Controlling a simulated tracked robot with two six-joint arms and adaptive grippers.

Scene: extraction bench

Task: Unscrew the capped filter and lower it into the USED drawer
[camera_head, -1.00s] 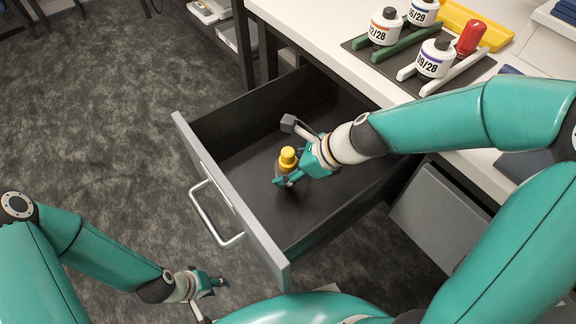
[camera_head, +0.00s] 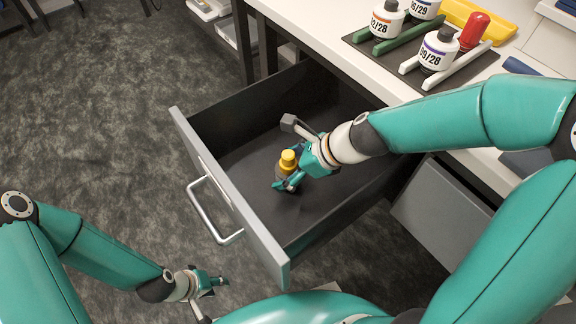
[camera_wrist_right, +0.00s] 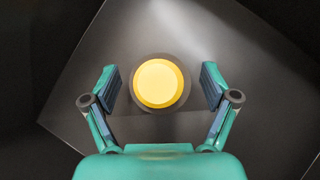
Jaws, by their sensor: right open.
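The filter with its yellow cap (camera_head: 288,160) is upright inside the open drawer (camera_head: 235,170), and its cap is round in the right wrist view (camera_wrist_right: 160,84). My right gripper (camera_head: 291,180) is low in the drawer with its fingers (camera_wrist_right: 162,88) open on either side of the filter. A gap shows between the cap and each finger pad. The filter's base is partly hidden by the fingers. My left gripper (camera_head: 218,284) hangs over the carpet left of the drawer, too small to read. No USED label is visible.
On the white bench (camera_head: 345,50), several white bottles (camera_head: 437,50) sit in green and white holders on a dark mat. A red-topped item (camera_head: 474,30) and a yellow tray (camera_head: 482,22) are behind them. The drawer floor around the filter is bare.

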